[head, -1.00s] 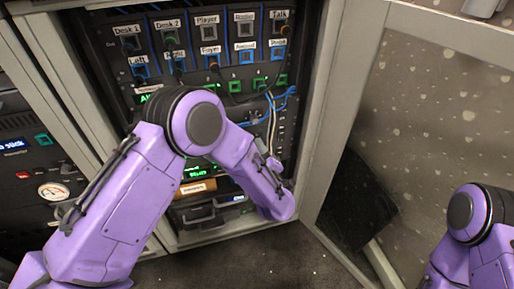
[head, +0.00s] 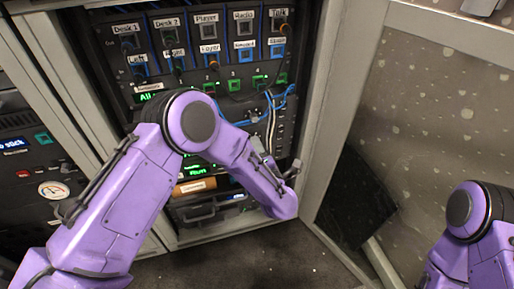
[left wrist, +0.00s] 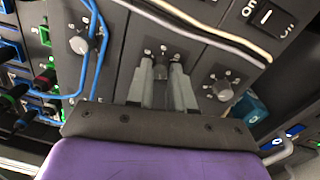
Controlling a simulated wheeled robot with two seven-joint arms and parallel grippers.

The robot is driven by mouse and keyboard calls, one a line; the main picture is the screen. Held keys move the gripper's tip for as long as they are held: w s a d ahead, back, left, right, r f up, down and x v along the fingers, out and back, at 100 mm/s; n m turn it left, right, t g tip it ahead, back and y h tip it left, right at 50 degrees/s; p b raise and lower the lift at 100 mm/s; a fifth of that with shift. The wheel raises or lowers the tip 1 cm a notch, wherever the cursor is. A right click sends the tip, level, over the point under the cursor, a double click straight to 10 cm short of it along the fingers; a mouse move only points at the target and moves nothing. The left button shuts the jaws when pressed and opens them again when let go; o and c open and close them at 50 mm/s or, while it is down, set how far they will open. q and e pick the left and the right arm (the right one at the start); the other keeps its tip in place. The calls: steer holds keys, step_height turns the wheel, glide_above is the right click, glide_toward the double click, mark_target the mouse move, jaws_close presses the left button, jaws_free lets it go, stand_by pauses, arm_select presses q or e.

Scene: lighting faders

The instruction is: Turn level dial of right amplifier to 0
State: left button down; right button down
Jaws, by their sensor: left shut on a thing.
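In the left wrist view, my left gripper (left wrist: 162,84) reaches a dark rack panel. Its two grey fingers are shut around a dial between two other dials. That dial is mostly hidden by the fingers; only some white scale marks show above it, so its setting cannot be read. A pale dial (left wrist: 80,45) stands on the panel to the left, and another dial (left wrist: 224,91) to the right. In the head view, my left forearm and wrist cover the lower rack and hide most of the contact. Only my right arm shows at the lower right; its gripper is out of view.
Blue cables (left wrist: 97,45) and pale cables (left wrist: 205,30) cross the panel close to my left gripper. A rocker switch (left wrist: 267,16) is at the upper right. In the head view, the cabinet's speckled door (head: 430,120) stands to the right of the rack.

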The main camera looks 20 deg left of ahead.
arm_select(q)
steer(key=shift+d+n, duration=0.1)
steer(key=shift+n, duration=2)
steer(key=c, duration=1)
jaws_free()
steer(key=p+v, duration=0.1)
steer(key=v, duration=0.9)
steer(key=shift+s+d, duration=0.2)
